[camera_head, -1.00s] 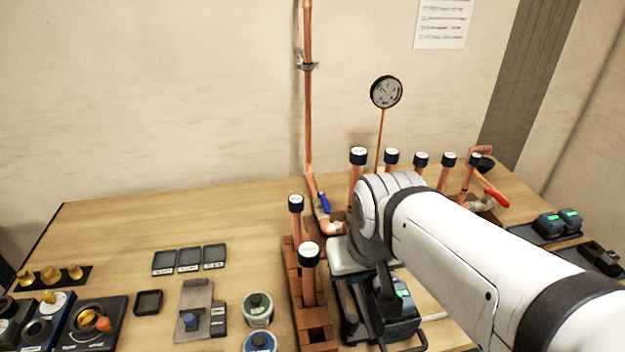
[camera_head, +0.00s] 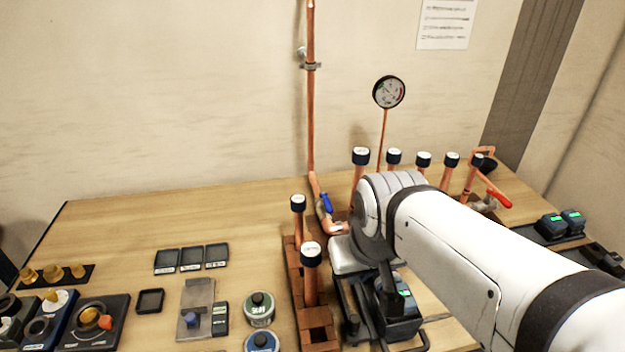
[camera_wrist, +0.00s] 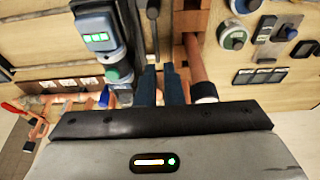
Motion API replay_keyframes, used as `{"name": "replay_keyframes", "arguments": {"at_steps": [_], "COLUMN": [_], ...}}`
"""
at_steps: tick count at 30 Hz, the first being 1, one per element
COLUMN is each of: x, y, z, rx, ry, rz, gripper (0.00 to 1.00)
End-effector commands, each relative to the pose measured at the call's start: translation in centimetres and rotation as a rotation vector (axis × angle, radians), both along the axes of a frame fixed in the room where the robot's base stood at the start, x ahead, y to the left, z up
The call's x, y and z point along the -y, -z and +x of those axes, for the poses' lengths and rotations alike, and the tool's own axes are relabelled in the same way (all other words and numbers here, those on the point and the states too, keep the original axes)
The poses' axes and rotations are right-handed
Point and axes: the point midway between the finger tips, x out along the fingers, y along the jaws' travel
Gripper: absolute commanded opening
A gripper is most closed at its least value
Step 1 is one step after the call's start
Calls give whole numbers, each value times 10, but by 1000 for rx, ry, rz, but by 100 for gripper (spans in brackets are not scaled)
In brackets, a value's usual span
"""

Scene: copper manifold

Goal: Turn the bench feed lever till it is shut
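Two levers show in the head view. A blue lever (camera_head: 326,203) sits on a valve at the foot of the vertical copper pipe. A red lever (camera_head: 498,198) sits on a valve at the right end of the manifold. No readable label shows which is the bench feed lever. The red lever also shows at the left edge of the wrist view (camera_wrist: 12,108). My gripper (camera_wrist: 161,72) points down over the bench with its two dark fingers a little apart, nothing clearly between them. In the head view my arm hides the fingers.
A brown rack (camera_head: 316,318) with upright capped copper pipes stands beside my gripper. A black tool with a green display (camera_head: 402,308) is close below my arm. A pressure gauge (camera_head: 389,92) rises behind the capped manifold pipes. The bench's left rear is clear.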

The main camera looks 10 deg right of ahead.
Motion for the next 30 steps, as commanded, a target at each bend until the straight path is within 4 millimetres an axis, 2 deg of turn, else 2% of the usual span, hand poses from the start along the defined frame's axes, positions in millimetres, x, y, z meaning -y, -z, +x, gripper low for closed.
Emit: {"name": "replay_keyframes", "arguments": {"at_steps": [1,5,11,16,24,30], "x": [0,1,4,6,8,8], "y": [-2,-10,-23,-24,-3,21], "z": [4,27,90,149,239,290], "rx": [-4,-29,-93,-146,-227,-273], "ry": [-1,0,2,6,17,26], "rz": [-1,-13,-48,-80,-137,-173], "gripper": [11,22,38,39,39,39]}}
